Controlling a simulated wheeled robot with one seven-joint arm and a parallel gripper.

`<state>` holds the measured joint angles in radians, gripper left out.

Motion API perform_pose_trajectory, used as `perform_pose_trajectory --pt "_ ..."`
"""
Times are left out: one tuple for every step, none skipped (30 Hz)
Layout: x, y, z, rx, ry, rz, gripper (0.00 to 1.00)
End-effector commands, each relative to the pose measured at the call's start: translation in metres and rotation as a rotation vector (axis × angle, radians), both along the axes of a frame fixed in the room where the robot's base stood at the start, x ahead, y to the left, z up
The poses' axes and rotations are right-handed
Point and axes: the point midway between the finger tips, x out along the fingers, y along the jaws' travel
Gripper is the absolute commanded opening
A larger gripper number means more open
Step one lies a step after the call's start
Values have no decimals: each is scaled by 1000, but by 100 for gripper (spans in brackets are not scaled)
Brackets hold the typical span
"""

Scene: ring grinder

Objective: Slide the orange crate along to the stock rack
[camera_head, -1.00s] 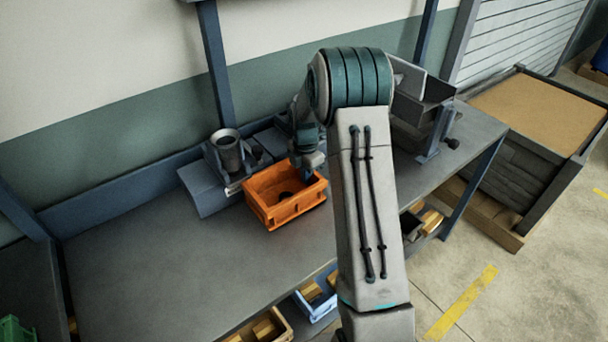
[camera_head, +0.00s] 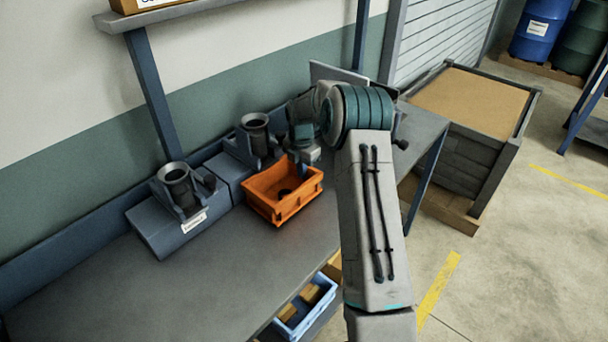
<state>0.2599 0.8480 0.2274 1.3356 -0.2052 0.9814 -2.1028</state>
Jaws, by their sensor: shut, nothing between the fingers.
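The orange crate (camera_head: 284,212) stands upright on the grey workbench (camera_head: 215,285), in front of the second grinder. Something dark shows inside it; I cannot tell what. My gripper (camera_head: 303,168) is shut at the crate's back right side, with its lower part down at or inside the rim. The fingertips are too small and partly hidden, so I cannot tell whether they touch the crate wall. I cannot make out for certain which thing is the stock rack.
One grinder (camera_head: 178,188) with a labelled base stands left of the crate, another (camera_head: 254,138) behind it. A blue bin (camera_head: 305,308) sits below the bench's front edge. A large dark crate (camera_head: 470,165) is beyond the bench's right end. My arm hides part of the bench.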

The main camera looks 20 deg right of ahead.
Motion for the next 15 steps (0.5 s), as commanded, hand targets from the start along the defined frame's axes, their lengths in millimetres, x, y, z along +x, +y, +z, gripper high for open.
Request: perform_pose_trajectory --pt "2 3 0 0 0 7 0" --pt "2 4 0 0 0 10 0" --pt "3 5 0 1 -1 12 0" --pt "3 5 0 1 -1 13 0" --pt "3 6 0 0 0 14 0" --pt "3 6 0 1 -1 14 0" --pt "3 6 0 1 -1 13 0" --pt "2 6 0 0 0 13 0" --pt "2 5 0 1 -1 12 0" --pt "2 5 0 0 0 11 0" --pt "2 4 0 1 -1 10 0" --pt "2 4 0 1 -1 9 0" --pt "2 4 0 1 -1 9 0" --pt "1 5 0 0 0 9 0" --pt "0 7 0 0 0 9 0"
